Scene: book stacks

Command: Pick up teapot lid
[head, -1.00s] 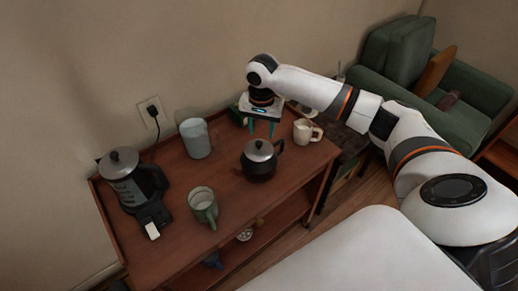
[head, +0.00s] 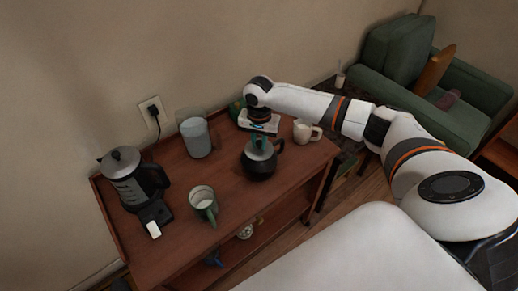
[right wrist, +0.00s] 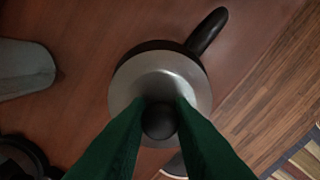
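The teapot (head: 259,171) is dark with a silver lid and stands on the wooden cart. Its lid (right wrist: 125,85) has a round black knob (right wrist: 159,121) and still sits on the teapot. My right gripper (head: 261,143) points down over the lid. In the right wrist view, its green fingers (right wrist: 161,104) lie close against both sides of the knob with no clear gap, so it looks shut on the lid. The teapot's black handle (right wrist: 207,31) points away from the fingers. My left gripper is not in view.
On the cart (head: 178,172) stand a grey canister (head: 196,138), a green mug (head: 204,205), a white pitcher (head: 302,132) and a coffee press (head: 128,180). The pitcher is close to the right of my gripper. A green armchair (head: 400,75) stands at the back right.

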